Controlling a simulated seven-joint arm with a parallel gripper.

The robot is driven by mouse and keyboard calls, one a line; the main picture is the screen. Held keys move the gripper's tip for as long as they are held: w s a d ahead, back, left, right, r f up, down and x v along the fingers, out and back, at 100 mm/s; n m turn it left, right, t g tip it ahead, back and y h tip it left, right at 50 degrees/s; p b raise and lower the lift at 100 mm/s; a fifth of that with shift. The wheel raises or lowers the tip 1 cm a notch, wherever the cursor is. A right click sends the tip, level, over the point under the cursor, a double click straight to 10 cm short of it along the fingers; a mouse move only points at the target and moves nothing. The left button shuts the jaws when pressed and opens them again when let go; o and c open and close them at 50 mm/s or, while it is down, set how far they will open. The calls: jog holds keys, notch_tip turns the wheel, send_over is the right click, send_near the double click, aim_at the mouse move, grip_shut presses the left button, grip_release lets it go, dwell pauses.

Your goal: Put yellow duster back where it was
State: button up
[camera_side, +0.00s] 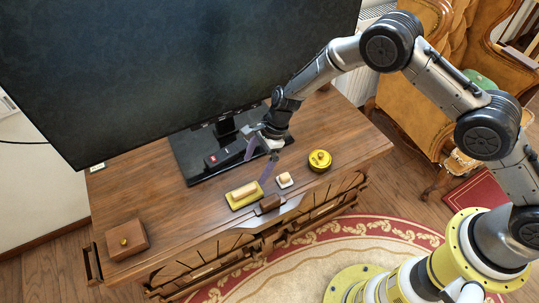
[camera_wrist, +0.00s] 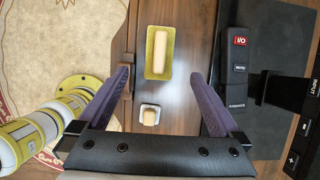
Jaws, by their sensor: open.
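The yellow duster (camera_side: 244,195), a yellow rectangular pad with a cream block handle, lies flat on the wooden cabinet top near its front edge. In the wrist view the duster (camera_wrist: 151,70) shows ahead of and between the fingers, nearer the left one. My gripper (camera_side: 256,170) is open and empty, its purple fingers pointing down above the cabinet top, just behind and to the right of the duster in the side view. The wrist view shows both fingers of my gripper (camera_wrist: 160,72) spread apart, with nothing between them touching.
A small white duster (camera_side: 284,181) lies right of the yellow one. A round yellow tin (camera_side: 320,160) stands farther right. A brown block (camera_side: 270,203) is at the front edge. A black remote (camera_side: 224,154) lies on the screen's stand. A wooden box (camera_side: 127,241) sits far left.

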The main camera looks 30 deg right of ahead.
jog(key=shift+d+r, duration=0.1)
jog(key=s+d+r+n+t, duration=0.1)
jog(key=s+d+r+n, duration=0.2)
jog(key=r, duration=0.7)
jog(key=d+r+n+t, duration=0.1)
jog(key=d+r+n, duration=0.2)
jog(key=d+r, duration=0.55)
jog(key=s+d+r+n+t+h, duration=0.15)
jog(key=s+d+r+n, duration=0.4)
jog(key=s+r, duration=0.6)
jog(key=s+d+r+n+t+h, duration=0.1)
jog(key=s+d+r+n, duration=0.1)
jog(key=s+d, duration=0.3)
jog(key=s+d+r+n+t+h, duration=0.1)
jog(key=s+d+n, duration=0.3)
jog(key=s, duration=0.8)
jog(key=shift+s+d+r+h, duration=0.25)
jog(key=shift+d+r+h, duration=0.35)
jog(key=shift+d, duration=0.15)
